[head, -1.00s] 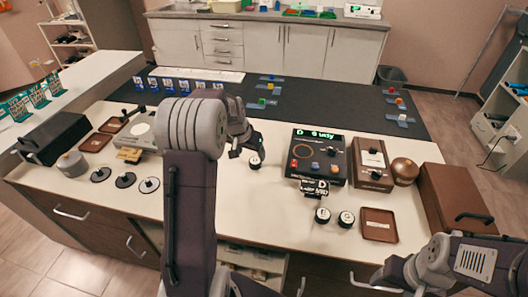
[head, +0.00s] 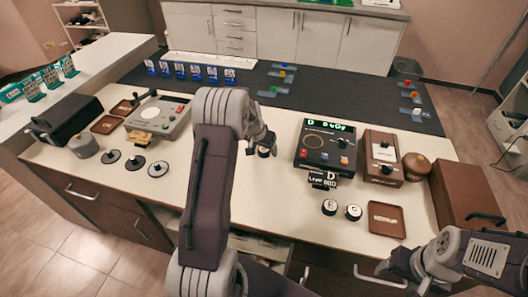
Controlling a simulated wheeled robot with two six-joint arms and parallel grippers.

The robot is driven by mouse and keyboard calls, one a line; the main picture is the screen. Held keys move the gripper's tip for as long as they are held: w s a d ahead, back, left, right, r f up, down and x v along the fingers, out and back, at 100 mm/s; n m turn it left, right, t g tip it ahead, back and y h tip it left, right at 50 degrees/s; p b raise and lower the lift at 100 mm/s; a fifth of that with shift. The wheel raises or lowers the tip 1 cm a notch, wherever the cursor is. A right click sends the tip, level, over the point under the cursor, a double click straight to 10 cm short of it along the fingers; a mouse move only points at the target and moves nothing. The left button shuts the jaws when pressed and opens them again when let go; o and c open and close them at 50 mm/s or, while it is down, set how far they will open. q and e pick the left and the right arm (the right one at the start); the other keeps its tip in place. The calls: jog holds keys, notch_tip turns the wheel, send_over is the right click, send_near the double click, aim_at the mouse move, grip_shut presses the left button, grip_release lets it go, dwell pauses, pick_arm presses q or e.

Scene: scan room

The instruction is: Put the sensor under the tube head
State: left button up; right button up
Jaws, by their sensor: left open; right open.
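A small dark puck with a pale marking (head: 264,152) sits on the white counter left of the black console. My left gripper (head: 262,147) is open and low over this puck, with its fingers near the puck's sides. I cannot tell whether they touch it. Two similar dark pucks with white lettered tops, one (head: 329,207) and another (head: 353,212), stand in front of the console. I cannot tell which thing is the sensor. No part is clearly recognisable as the tube head. My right gripper (head: 398,266) is open at the lower right, apart from these things; its fingers are hard to make out.
The black console (head: 315,155) has a lit display, and a brown knob box (head: 382,174) stands beside it. A brown tray (head: 386,219) lies in front. At left are a grey instrument (head: 160,115), several black discs (head: 134,163) and a black box (head: 68,120). Bare counter lies between.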

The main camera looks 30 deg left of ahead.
pick_arm(q)
grip_shut()
